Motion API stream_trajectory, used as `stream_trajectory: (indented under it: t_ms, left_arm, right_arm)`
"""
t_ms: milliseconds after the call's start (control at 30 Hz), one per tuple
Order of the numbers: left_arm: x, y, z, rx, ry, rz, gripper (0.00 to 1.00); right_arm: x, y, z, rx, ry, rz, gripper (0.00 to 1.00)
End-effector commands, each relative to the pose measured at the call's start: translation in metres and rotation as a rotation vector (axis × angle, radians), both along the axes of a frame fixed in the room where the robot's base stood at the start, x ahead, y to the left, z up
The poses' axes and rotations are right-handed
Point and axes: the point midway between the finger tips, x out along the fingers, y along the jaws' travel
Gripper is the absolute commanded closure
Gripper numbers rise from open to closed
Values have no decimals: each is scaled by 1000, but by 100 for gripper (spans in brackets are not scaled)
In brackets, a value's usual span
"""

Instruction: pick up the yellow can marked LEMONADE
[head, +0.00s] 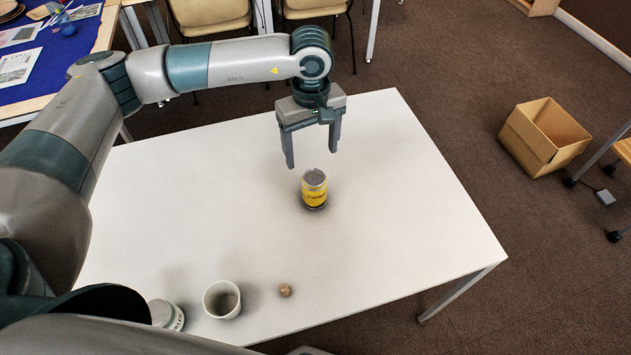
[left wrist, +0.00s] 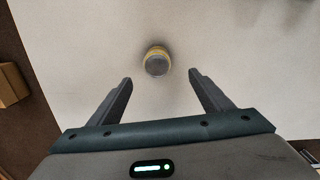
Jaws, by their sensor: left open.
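The yellow can (head: 315,191) stands upright on the white table, with a grey top and dark lettering too small to read surely. In the left wrist view the can (left wrist: 157,62) shows from above, ahead of the fingertips and between their lines. My left gripper (head: 312,160) is open and empty, pointing down above the table just behind the can in the head view. Its two fingers also show in the left wrist view (left wrist: 160,78), apart and touching nothing. My right gripper is not in view.
On the white table (head: 420,190) a pale cup (head: 222,299), a small brown ball-like thing (head: 285,290) and a partly hidden white can (head: 166,314) stand near the front edge. Clear tabletop surrounds the yellow can. A cardboard box (head: 540,155) sits on the floor at right.

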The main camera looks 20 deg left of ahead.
Motion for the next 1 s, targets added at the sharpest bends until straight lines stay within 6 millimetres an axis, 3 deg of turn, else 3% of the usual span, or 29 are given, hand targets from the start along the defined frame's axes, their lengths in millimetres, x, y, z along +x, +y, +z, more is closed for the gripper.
stream_trajectory:
  t_ms: [267, 433, 1000]
  left_arm:
    - [0, 0, -2, -1, 1, -2, 27]
    - [-1, 0, -15, 0, 3, -2, 27]
    - [0, 0, -109, 0, 1, -2, 27]
  right_arm:
    - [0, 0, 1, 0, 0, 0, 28]
    - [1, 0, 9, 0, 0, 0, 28]
    - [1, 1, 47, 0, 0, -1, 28]
